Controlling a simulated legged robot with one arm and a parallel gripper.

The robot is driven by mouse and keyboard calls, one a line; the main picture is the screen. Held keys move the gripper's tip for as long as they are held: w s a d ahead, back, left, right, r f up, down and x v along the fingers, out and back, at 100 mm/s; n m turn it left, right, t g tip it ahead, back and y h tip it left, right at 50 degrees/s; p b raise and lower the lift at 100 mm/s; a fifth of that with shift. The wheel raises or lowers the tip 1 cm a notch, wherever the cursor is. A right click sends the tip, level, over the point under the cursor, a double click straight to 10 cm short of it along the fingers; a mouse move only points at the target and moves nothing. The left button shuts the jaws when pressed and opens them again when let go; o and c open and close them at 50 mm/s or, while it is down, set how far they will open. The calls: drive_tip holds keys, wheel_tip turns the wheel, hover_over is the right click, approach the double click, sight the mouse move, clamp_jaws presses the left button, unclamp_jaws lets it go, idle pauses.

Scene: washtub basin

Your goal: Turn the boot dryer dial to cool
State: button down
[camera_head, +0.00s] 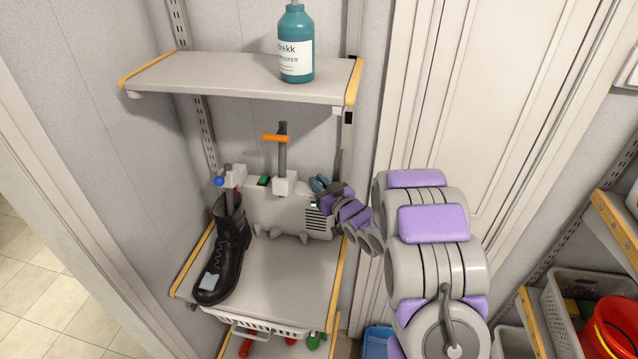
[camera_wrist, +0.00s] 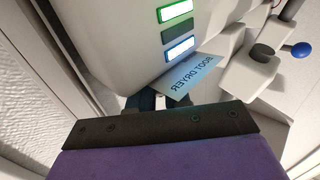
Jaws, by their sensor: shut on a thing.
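The boot dryer (camera_head: 285,212) is a pale grey box on the middle shelf, with side vents and upright posts. My gripper (camera_head: 330,192) is at its right end, shut on the dial, which my fingers and wrist hide. In the wrist view the dryer body (camera_wrist: 110,40) fills the upper part. It carries a lit green bar (camera_wrist: 175,12), a dark bar (camera_wrist: 181,30), a lit blue-white bar (camera_wrist: 180,48) and a BOOT DRYER label (camera_wrist: 194,78). My dark fingers (camera_wrist: 158,97) show just below the body. The dial's pointing direction cannot be seen.
A black boot (camera_head: 222,252) stands on the shelf (camera_head: 285,280) at the dryer's left. An orange-handled post (camera_head: 282,145) rises from the dryer. An upper shelf (camera_head: 220,75) holds a teal bottle (camera_head: 296,50). A red bucket (camera_head: 610,325) is at lower right.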

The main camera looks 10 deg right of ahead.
drive_tip(key=c, duration=1.2)
unclamp_jaws()
drive_tip(key=shift+o, duration=0.2)
drive_tip(key=shift+s, duration=0.1)
drive_tip(key=p+v, duration=0.4)
drive_tip(key=v, duration=1.3)
drive_tip(key=shift+p, duration=0.3)
drive_tip(key=shift+d, duration=0.1)
drive_tip(key=shift+s+f, duration=0.1)
